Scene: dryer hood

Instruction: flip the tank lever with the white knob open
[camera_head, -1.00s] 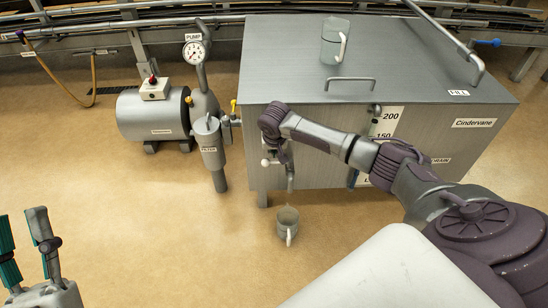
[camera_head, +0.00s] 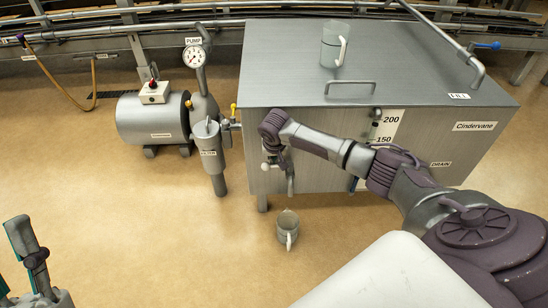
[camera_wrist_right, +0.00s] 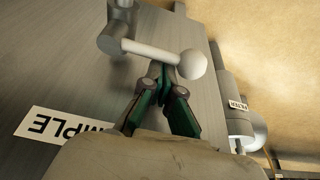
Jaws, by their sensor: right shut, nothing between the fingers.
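The tank (camera_head: 330,65) is a large grey metal box. Its lever (camera_wrist_right: 150,48) has a pale rod and a round white knob (camera_wrist_right: 193,64), and rises from a grey valve body on the tank's front. The knob also shows small in the head view (camera_head: 265,165). My right gripper (camera_wrist_right: 163,72) is shut and empty, its fingertips beside the rod just short of the knob; whether they touch it I cannot tell. In the head view the wrist partly hides the valve. My left gripper (camera_head: 18,268) is open and empty at the lower left, partly cut off.
A jug (camera_head: 287,230) stands on the floor below the tank's front. A filter (camera_head: 209,160) and a pump (camera_head: 150,120) with gauge stand left of the tank. Another jug (camera_head: 334,45) stands on the tank top. The floor at the front left is clear.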

